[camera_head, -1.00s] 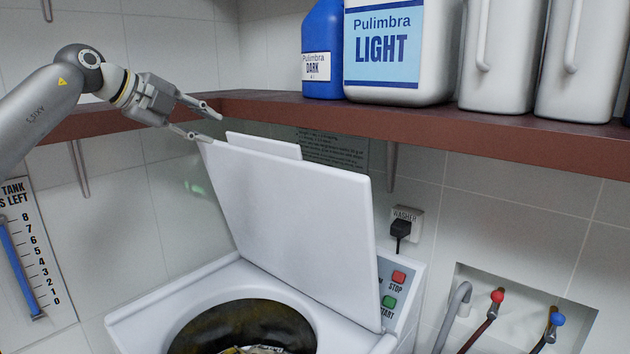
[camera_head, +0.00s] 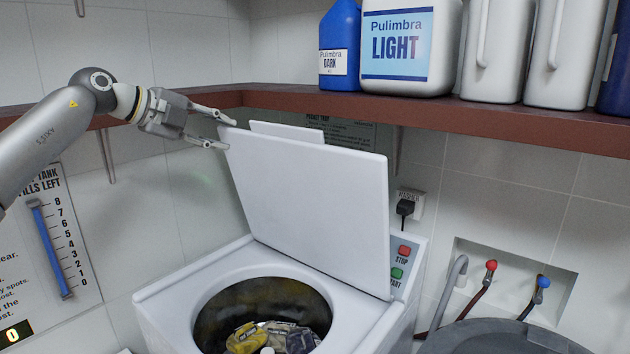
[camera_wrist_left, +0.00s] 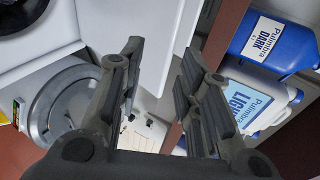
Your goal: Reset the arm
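My left gripper (camera_head: 226,133) is open and empty at the upper left of the head view, by the top left corner of the raised white washer lid (camera_head: 310,200). I cannot tell whether its lower finger touches the lid. In the left wrist view its two fingers (camera_wrist_left: 160,75) stand apart with nothing between them. The washer (camera_head: 180,285) is open, with yellow and dark cloth items (camera_head: 268,338) in its drum. My right gripper shows in neither view.
A brown shelf (camera_head: 450,115) runs behind and above the lid, bearing a blue jug (camera_head: 340,45), a white jug (camera_head: 410,40) and pale containers (camera_head: 497,50). Red (camera_head: 491,265) and blue (camera_head: 543,281) taps sit in a wall recess. A grey round thing (camera_head: 500,338) is at lower right.

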